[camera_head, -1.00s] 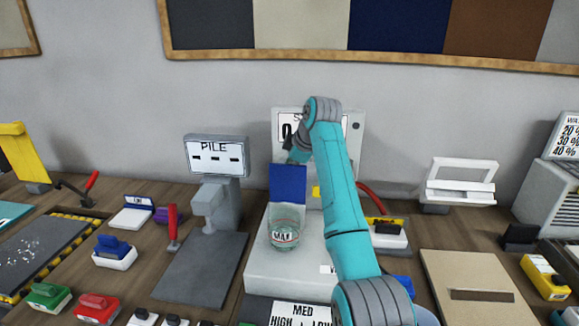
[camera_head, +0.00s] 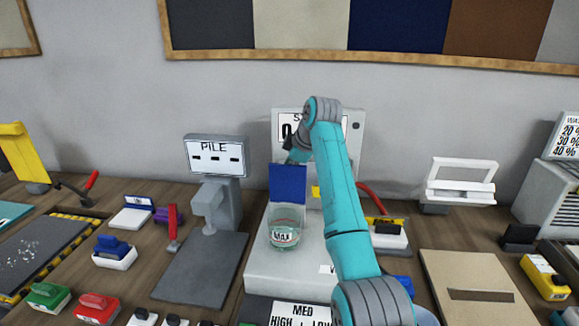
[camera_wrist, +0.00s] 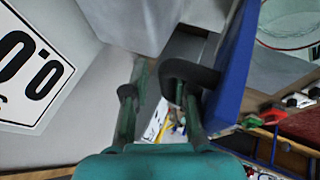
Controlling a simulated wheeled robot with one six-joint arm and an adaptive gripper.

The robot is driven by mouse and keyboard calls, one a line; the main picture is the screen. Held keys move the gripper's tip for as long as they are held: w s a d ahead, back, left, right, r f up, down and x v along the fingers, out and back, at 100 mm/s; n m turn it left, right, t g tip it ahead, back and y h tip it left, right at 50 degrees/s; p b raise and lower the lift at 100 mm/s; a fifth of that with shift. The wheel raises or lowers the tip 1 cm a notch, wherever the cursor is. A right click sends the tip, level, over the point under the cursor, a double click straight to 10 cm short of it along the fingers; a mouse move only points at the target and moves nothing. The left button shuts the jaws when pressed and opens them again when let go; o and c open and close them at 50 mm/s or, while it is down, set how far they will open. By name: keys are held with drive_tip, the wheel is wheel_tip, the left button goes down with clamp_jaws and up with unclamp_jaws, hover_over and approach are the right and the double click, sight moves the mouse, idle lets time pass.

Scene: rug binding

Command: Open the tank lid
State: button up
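The tank is a clear glass vessel marked MAX (camera_head: 285,235) on a pale base. A blue panel, seemingly its lid (camera_head: 287,184), stands near upright at the back of the vessel. In the wrist view the blue lid (camera_wrist: 236,75) is seen edge-on, right of my gripper (camera_wrist: 157,88), with the glass rim beyond it. My fingers are apart with a gap between them. The right one, by a dark curved part, is close against the lid; I cannot tell whether it touches. In the head view my fingertips are mostly hidden behind my arm, near the lid's top.
A grey display box (camera_head: 356,130) stands close behind the lid. A PILE display (camera_head: 216,157) on a grey stand is to the left. Several coloured blocks and switches crowd the table front. A beige slotted board (camera_head: 470,270) lies at right.

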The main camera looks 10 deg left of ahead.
drive_tip(key=shift+w+f, duration=0.2)
drive_tip(key=shift+f, duration=0.35)
drive_tip(key=shift+w+d+r, duration=0.15)
drive_tip(key=shift+d+r, duration=0.15)
drive_tip(key=shift+r, duration=0.45)
drive_tip(key=shift+w+d+r, duration=0.15)
drive_tip(key=shift+d+r, duration=0.2)
drive_tip(key=shift+r, duration=0.4)
drive_tip(key=shift+w+d+r, duration=0.15)
drive_tip(key=shift+d+r, duration=0.15)
drive_tip(key=shift+r, duration=0.45)
drive_tip(key=shift+o, duration=1.3)
drive_tip(key=shift+w+d+r, duration=0.1)
drive_tip(key=shift+d+r, duration=0.1)
drive_tip(key=shift+r, duration=0.25)
drive_tip(key=shift+w+d+r, duration=0.1)
drive_tip(key=shift+d+r, duration=0.1)
drive_tip(key=shift+r, duration=0.25)
drive_tip(key=shift+d+r, duration=0.45)
drive_tip(key=shift+r, duration=0.1)
drive_tip(key=shift+c, duration=1.3)
drive_tip(key=shift+w+d+r, duration=0.1)
drive_tip(key=shift+d+r, duration=0.1)
drive_tip(key=shift+r, duration=0.45)
drive_tip(key=shift+w+d+r, duration=0.1)
drive_tip(key=shift+d+r, duration=0.1)
drive_tip(key=shift+r, duration=0.45)
drive_tip(key=shift+w+d+r, duration=0.1)
drive_tip(key=shift+d+r, duration=0.1)
drive_tip(key=shift+r, duration=0.45)
